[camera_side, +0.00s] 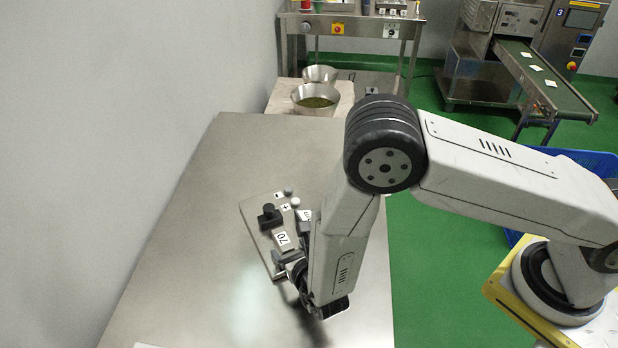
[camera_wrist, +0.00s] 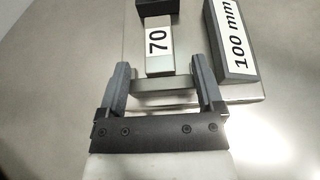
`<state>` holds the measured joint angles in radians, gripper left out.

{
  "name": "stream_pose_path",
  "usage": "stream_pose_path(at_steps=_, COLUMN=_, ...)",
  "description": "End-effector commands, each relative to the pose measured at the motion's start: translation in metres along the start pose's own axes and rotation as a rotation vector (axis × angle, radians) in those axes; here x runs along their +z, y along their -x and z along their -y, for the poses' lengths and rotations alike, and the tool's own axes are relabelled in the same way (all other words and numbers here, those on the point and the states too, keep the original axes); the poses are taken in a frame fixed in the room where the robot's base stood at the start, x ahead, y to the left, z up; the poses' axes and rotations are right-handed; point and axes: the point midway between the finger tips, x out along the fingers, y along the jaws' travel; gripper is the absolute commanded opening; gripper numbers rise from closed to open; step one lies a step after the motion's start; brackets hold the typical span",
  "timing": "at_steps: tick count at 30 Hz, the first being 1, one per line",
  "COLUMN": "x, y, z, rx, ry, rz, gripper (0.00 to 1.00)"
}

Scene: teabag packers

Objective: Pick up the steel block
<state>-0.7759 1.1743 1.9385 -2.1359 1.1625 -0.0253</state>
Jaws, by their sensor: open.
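A steel-grey block (camera_wrist: 165,87) lies crosswise between the two fingers of my gripper (camera_wrist: 164,75) in the wrist view. Its ends come close to the fingers; I cannot tell whether they touch. The jaws are open around it. Just beyond it is a silver piece with a white label reading 70 (camera_wrist: 158,43), which also shows in the side view (camera_side: 282,238). In the side view my gripper (camera_side: 290,264) points down at the near end of the plate, and the arm and fingers hide most of the grey block.
A flat metal plate (camera_side: 251,214) lies on the steel table (camera_side: 190,260). It carries a black piece (camera_side: 269,216) and pale knobs (camera_side: 295,202). A dark block labelled 100 mm (camera_wrist: 230,45) stands right of the fingers. The table's left side is bare.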

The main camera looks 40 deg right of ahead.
Motion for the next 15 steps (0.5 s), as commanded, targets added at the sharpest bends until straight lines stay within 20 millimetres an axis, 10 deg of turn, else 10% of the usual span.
stream_pose_path(at_steps=15, x=0.000, y=-0.038, z=-0.001, rx=0.000, ry=0.002, rz=-0.001, gripper=0.85)
